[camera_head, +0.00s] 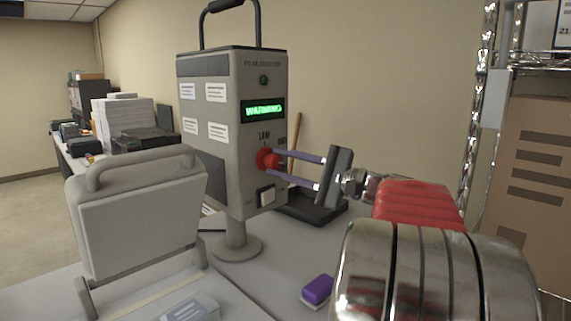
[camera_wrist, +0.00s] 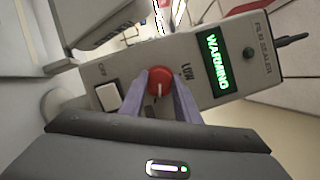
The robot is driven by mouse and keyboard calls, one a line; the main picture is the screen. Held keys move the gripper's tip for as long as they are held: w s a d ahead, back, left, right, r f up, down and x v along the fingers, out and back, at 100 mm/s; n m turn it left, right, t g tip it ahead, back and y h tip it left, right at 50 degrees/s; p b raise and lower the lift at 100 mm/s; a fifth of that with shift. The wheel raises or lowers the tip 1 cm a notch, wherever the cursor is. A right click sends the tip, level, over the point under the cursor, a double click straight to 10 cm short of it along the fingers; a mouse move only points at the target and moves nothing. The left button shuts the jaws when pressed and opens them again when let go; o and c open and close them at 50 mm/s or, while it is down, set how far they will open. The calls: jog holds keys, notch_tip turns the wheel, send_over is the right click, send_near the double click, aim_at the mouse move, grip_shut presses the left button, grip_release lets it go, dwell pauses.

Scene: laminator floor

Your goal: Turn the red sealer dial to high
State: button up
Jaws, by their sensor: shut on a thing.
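The red sealer dial (camera_head: 268,159) is on the front of the grey film sealer (camera_head: 237,120), below its LOW label and a second, partly blurred label. My gripper (camera_head: 273,162) is shut on the dial, one purple finger on each side. In the wrist view, the dial (camera_wrist: 159,79) sits between the fingertips (camera_wrist: 160,84). A pale line on it runs down the picture from near its middle, away from LOW. The second label is hidden there by a finger. The green display (camera_head: 263,109) reads WARMING.
A white rocker switch (camera_head: 266,196) is just below the dial. A grey lidded machine (camera_head: 137,215) stands at left front, and a purple block (camera_head: 317,290) lies on the table. A black tray (camera_head: 310,207) is behind my gripper.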

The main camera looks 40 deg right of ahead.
jog(key=shift+f+m+t+h, duration=0.15)
jog(key=shift+f+m+t, duration=0.1)
jog(key=shift+m, duration=0.5)
jog(key=shift+f+m+t+h, duration=0.15)
jog(key=shift+m+t, duration=0.1)
jog(key=shift+m, duration=0.5)
jog(key=o, duration=1)
jog(key=shift+r, duration=0.15)
jog(key=shift+o, duration=0.2)
jog(key=shift+s, duration=0.1)
jog(key=v, duration=1.3)
jog(key=shift+s+f, duration=0.25)
jog(key=shift+d, duration=0.15)
